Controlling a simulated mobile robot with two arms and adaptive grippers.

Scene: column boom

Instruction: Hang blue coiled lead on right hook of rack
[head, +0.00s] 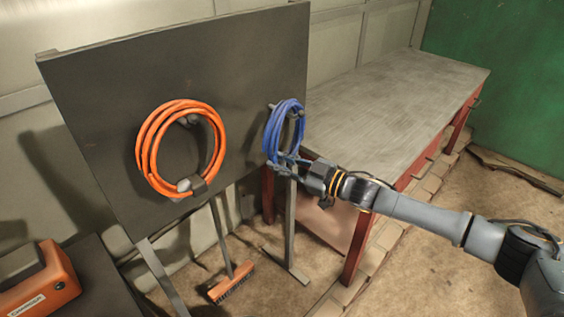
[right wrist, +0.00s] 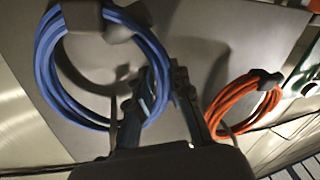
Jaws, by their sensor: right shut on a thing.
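The blue coiled lead (head: 272,132) is at the right hook (head: 299,112) of the dark rack panel (head: 240,60). Its upper loops are level with the hook and appear to pass around it; I cannot tell whether the hook bears its weight. My right gripper (head: 287,161) is shut on the lead's lower part in the head view. The right wrist view shows the blue loops (right wrist: 45,75) at left, with the gripper's fingers (right wrist: 175,95) beside and partly over them. The grip point is partly hidden. My left gripper is not in view.
An orange coiled lead (head: 143,145) hangs on the panel's left hook (head: 190,119). A workbench (head: 390,105) stands behind and right of the panel. A broom (head: 232,282) is below. An orange case (head: 40,285) sits at lower left.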

